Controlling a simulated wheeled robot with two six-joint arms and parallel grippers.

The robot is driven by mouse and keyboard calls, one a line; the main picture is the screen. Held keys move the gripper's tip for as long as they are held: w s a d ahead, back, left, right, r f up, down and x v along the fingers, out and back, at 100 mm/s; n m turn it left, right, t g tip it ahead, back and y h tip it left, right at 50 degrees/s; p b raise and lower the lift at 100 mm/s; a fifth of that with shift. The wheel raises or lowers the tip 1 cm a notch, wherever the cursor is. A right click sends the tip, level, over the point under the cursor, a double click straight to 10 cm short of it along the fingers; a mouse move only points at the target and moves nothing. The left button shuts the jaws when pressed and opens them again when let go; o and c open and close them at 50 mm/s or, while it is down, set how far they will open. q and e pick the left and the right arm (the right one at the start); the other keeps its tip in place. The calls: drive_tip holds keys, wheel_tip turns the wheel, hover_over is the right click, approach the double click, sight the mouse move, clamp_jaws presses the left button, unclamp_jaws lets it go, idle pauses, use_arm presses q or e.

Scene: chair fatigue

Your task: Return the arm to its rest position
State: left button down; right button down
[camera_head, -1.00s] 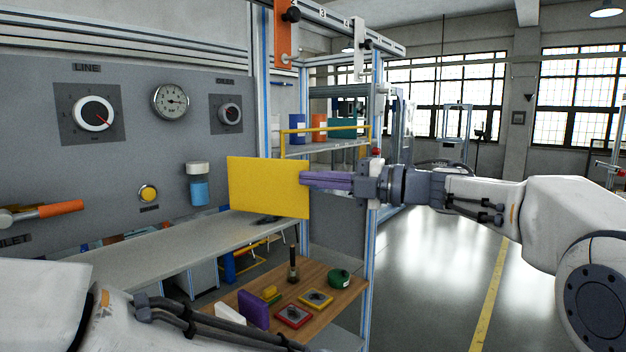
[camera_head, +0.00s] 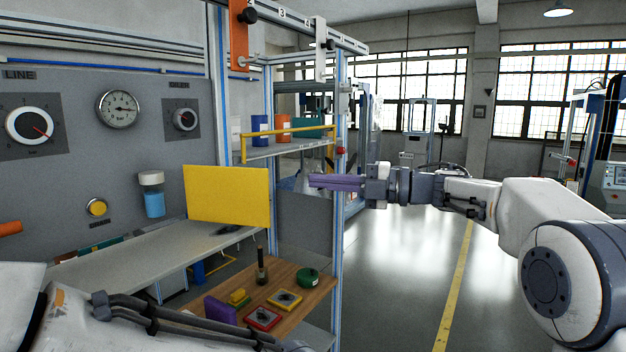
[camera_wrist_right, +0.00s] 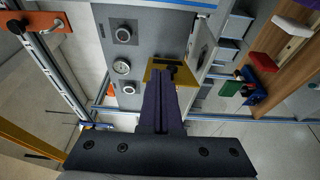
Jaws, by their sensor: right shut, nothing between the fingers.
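My right gripper (camera_head: 336,182) reaches in from the right in the head view, level with the yellow panel (camera_head: 228,196). Its purple fingers are shut with nothing between them. A clear gap lies between the fingertips and the panel's right edge. In the right wrist view the shut fingers (camera_wrist_right: 160,100) point toward the grey control wall, with the yellow panel (camera_wrist_right: 158,66) beyond them. Part of my left arm crosses the lower left of the head view; its gripper is out of the picture.
A wooden shelf (camera_head: 306,284) holds a purple block, a green round piece and several small parts. A grey worktop (camera_head: 130,254) runs below the control wall (camera_head: 70,180). A frame post (camera_head: 339,230) stands below my right gripper. Open floor (camera_head: 400,270) lies to the right.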

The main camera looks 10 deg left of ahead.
drive_tip(key=s+d+f+m+t+h+b, duration=0.2)
drive_tip(key=d+f+m+t+h+b, duration=0.25)
drive_tip(key=f+m, duration=0.6)
drive_tip(key=s+d+f+m+t+h+b, duration=0.1)
drive_tip(key=s+f+m+t+h+b, duration=0.15)
drive_tip(key=f+m+t+h, duration=0.6)
drive_tip(key=s+d+f+m+g+h+b, duration=0.1)
drive_tip(key=s+d+f+m+g, duration=0.2)
drive_tip(key=s+f, duration=0.4)
drive_tip(key=s+d+f+m+g+h+b, duration=0.1)
drive_tip(key=s+d+f+m+g, duration=0.2)
drive_tip(key=s, duration=1)
drive_tip(key=s+d+f+m+g+h+b, duration=0.1)
drive_tip(key=s+d+f+m+g+h, duration=0.1)
drive_tip(key=s+f+g, duration=0.6)
wheel_tip(320, 180, down, 5)
drive_tip(key=s+d+m, duration=0.1)
drive_tip(key=s+d, duration=0.1)
drive_tip(key=shift+s+d+b, duration=0.3)
drive_tip(key=shift+d+b, duration=0.05)
drive_tip(key=shift+d, duration=0.05)
drive_tip(key=shift+d, duration=0.1)
